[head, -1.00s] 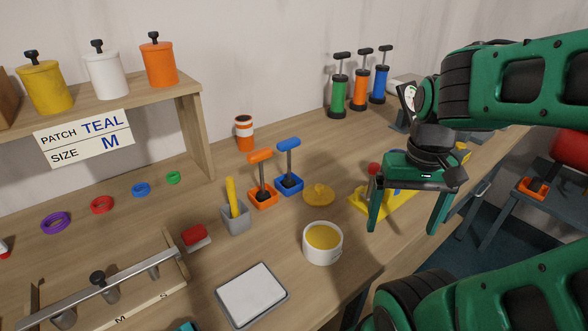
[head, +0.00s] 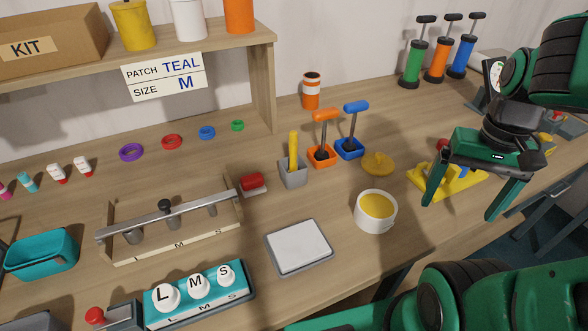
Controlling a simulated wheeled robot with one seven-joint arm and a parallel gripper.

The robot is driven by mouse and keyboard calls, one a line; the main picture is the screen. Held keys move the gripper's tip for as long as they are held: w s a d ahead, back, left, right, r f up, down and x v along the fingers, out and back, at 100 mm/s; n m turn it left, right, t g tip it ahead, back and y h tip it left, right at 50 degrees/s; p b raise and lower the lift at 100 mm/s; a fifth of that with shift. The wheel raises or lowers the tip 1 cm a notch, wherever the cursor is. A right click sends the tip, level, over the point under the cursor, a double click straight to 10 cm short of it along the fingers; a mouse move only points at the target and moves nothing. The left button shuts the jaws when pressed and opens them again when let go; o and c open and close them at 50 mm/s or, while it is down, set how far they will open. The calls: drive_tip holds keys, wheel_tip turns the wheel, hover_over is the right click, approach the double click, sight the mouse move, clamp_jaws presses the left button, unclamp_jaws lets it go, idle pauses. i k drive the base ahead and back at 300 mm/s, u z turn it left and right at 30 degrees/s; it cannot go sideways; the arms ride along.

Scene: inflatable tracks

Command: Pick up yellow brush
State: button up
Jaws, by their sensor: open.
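The yellow brush (head: 293,149) stands upright in a small grey holder (head: 293,177) near the middle of the bench; only its yellow handle shows and its lower end is hidden inside the holder. My gripper (head: 456,212) is at the right, with its two green fingers spread wide and pointing down. It is empty and well to the right of the brush, above the bench near a yellow fixture (head: 425,181).
Orange (head: 322,157) and blue (head: 349,148) holders with handled tools stand just right of the brush. A white pot of yellow stuff (head: 376,211), a yellow lid (head: 378,163) and a red block (head: 252,182) are close by. A grey-framed pad (head: 298,246) lies in front.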

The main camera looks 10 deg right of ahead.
sight(293, 134)
drive_tip(key=z, duration=0.3)
drive_tip(key=k, duration=1.05)
drive_tip(key=u, duration=0.7)
drive_tip(key=i, duration=1)
drive_tip(key=z, duration=0.05)
